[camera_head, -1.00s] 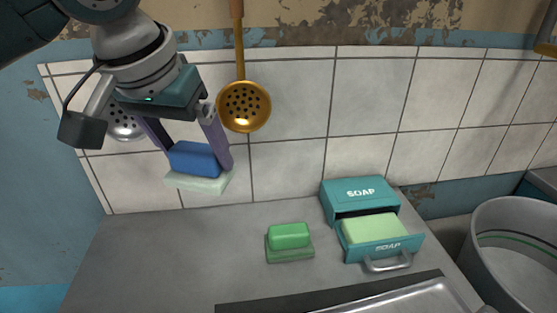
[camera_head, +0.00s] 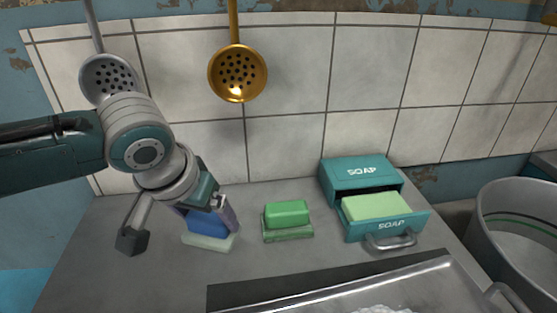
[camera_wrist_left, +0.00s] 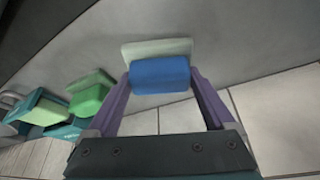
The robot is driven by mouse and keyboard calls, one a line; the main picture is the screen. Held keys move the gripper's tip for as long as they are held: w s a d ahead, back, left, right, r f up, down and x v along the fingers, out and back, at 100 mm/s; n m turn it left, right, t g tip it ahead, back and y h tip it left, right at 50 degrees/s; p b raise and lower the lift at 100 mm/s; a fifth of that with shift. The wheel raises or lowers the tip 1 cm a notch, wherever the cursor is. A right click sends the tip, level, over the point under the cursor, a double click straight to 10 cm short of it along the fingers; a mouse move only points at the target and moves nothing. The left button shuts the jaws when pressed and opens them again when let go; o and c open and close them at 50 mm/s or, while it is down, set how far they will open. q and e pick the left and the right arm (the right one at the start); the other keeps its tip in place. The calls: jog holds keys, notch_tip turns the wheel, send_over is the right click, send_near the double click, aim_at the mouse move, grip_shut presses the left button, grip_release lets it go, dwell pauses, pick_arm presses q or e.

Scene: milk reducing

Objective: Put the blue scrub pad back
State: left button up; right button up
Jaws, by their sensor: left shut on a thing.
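The blue scrub pad (camera_head: 207,225) has a blue block on top and a pale layer below. My left gripper (camera_head: 212,222) is shut on its blue block and holds it low over the grey counter, left of the green pad. In the left wrist view the blue scrub pad (camera_wrist_left: 160,74) sits between the purple fingers of my left gripper (camera_wrist_left: 160,85). I cannot tell whether its pale layer touches the counter. My right gripper is not in view.
A green scrub pad (camera_head: 287,220) lies on the counter (camera_head: 130,270). A teal soap box (camera_head: 361,180) with its drawer (camera_head: 388,229) pulled out holds a pale green soap bar (camera_head: 376,206). A metal sink (camera_head: 420,285) is in front, a round pot (camera_head: 525,230) at right. Ladles hang on the tiled wall.

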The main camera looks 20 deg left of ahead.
pick_arm(q)
jog(key=shift+f, duration=0.1)
jog(key=o, duration=0.9)
jog(key=a+p+v, duration=0.1)
jog(key=p+v, duration=0.3)
jog(key=v, duration=0.8)
jog(key=s+d+f+m+h, duration=0.1)
jog(key=s+d+m+h, duration=0.15)
jog(key=s+d, duration=0.5)
jog(key=shift+m+g+y, duration=0.5)
jog(key=shift+m+y, duration=0.15)
jog(key=shift+y, duration=0.1)
jog(key=s, duration=0.5)
jog(key=s+a, duration=0.1)
jog(key=s, duration=0.2)
jog(key=shift+s+a+r, duration=0.1)
jog(key=shift+s, duration=0.15)
